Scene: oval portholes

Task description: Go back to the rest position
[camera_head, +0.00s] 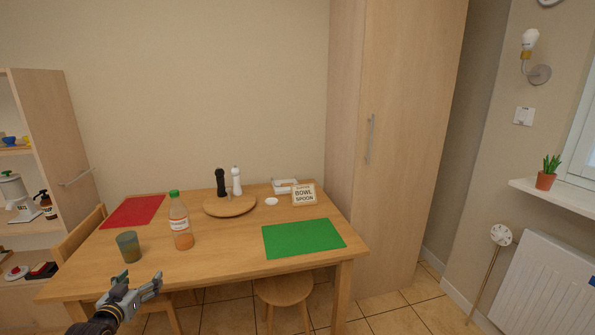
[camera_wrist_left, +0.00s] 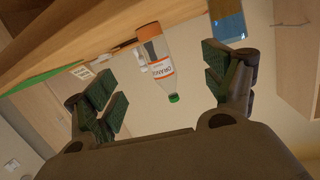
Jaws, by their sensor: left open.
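My left gripper (camera_head: 136,290) is at the lower left of the head view, in front of the table's near edge, with nothing between its fingers. In the left wrist view its two fingers (camera_wrist_left: 165,90) stand wide apart. The wooden table (camera_head: 205,262) fills the middle of the head view. The orange bottle with a green cap (camera_head: 180,225) stands upright on it; it also shows in the left wrist view (camera_wrist_left: 157,65), beyond the fingers and apart from them. My right gripper is not in view.
A red mat (camera_head: 133,211) and a green mat (camera_head: 303,239) lie on the table. A round board (camera_head: 230,206) holds a black and a white mill. A sign (camera_head: 304,195) stands at the back right. A stool (camera_head: 284,290) and a chair (camera_head: 80,236) are close to the table.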

